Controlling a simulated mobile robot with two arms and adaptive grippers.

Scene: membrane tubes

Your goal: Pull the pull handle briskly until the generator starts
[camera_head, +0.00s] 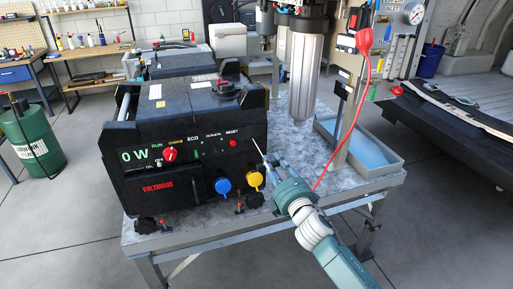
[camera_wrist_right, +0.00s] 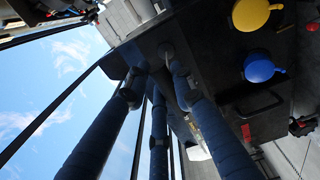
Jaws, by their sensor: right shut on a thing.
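The black generator (camera_head: 185,125) stands on the metal table. Its front panel shows a green "0 W" readout (camera_head: 133,155) and a red selector knob (camera_head: 169,154) by the RUN, CHOKE and OFF marks. My right gripper (camera_head: 266,166) is at the generator's right front corner, with its fingers pointing toward its right side. In the right wrist view its blue fingers (camera_wrist_right: 155,78) close together beside the dark housing. It is shut on the pull handle, which the fingers mostly hide. My left gripper is not in view.
A blue cap (camera_head: 223,186) and a yellow cap (camera_head: 255,179) sit on the generator's front, close to my right gripper. A clear filter housing (camera_head: 305,80), a shallow tray (camera_head: 378,163) and a red cable (camera_head: 349,130) are to the right. Open floor lies before the table.

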